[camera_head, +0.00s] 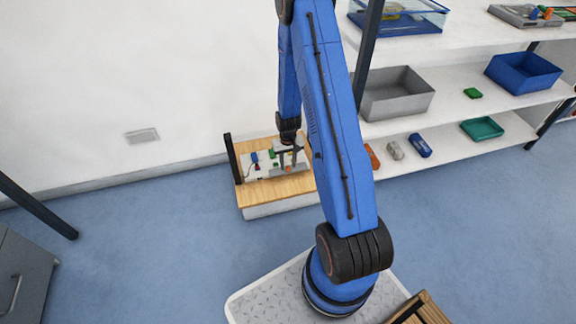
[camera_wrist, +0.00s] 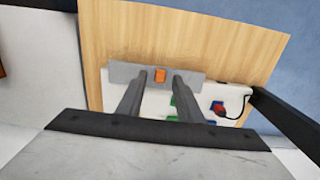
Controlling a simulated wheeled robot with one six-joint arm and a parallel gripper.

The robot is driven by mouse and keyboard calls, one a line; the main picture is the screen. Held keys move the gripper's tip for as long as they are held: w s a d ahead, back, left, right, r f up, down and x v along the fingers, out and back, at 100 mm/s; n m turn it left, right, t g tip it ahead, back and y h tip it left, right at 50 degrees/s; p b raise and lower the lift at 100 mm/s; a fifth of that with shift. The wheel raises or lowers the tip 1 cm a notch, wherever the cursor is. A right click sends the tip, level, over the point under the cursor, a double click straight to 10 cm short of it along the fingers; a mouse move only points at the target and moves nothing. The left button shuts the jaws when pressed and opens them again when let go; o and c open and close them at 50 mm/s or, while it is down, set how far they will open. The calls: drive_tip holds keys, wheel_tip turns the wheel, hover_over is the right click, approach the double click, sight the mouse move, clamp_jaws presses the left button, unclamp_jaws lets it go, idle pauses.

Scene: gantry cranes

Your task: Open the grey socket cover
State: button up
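My gripper (camera_wrist: 160,80) is open, its two grey fingers apart and pointing at a grey plate (camera_wrist: 120,73) with an orange block (camera_wrist: 159,76) on it. The orange block shows between the fingertips with a gap on each side; I cannot tell if the fingers touch the plate. This plate seems to be the socket cover, lying along the edge of a white panel (camera_wrist: 95,95). Green and blue parts on the panel are partly hidden behind the fingers. In the head view my gripper (camera_head: 288,158) is low over the panel on a wooden-topped stand (camera_head: 255,193).
A red and blue plug (camera_wrist: 217,108) with a black cable is on the panel. A black post (camera_head: 233,158) stands at the stand's left edge. Shelves at the right hold a grey bin (camera_head: 398,95) and a blue bin (camera_head: 522,72). Blue floor (camera_head: 160,230) is free at the left.

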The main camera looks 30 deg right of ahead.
wheel_tip(320, 180, up, 16)
idle(0.6)
drive_tip(key=shift+r, duration=0.15)
idle(0.3)
wheel_tip(320, 180, up, 14)
drive_tip(key=t, duration=0.1)
hover_over(288, 167)
drive_tip(key=s+a, duration=0.4)
drive_tip(key=a, duration=0.1)
drive_tip(key=s+a+r+n+t, duration=0.1)
drive_tip(key=s+a+r, duration=0.1)
drive_tip(key=s+r, duration=0.15)
drive_tip(key=s+a+r+n, duration=0.1)
drive_tip(key=s+a+r, duration=0.15)
drive_tip(key=r, duration=0.25)
drive_tip(key=s+a+r+t, duration=0.1)
drive_tip(key=s+a+r, duration=0.1)
drive_tip(key=s, duration=0.5)
drive_tip(key=s+a+r+t, duration=0.1)
drive_tip(key=s+a+r, duration=0.1)
drive_tip(key=s+r, duration=0.3)
drive_tip(key=s+a+r+n, duration=0.1)
drive_tip(key=s+r, duration=0.2)
drive_tip(key=s, duration=0.6)
drive_tip(key=shift+a+r+t, duration=0.4)
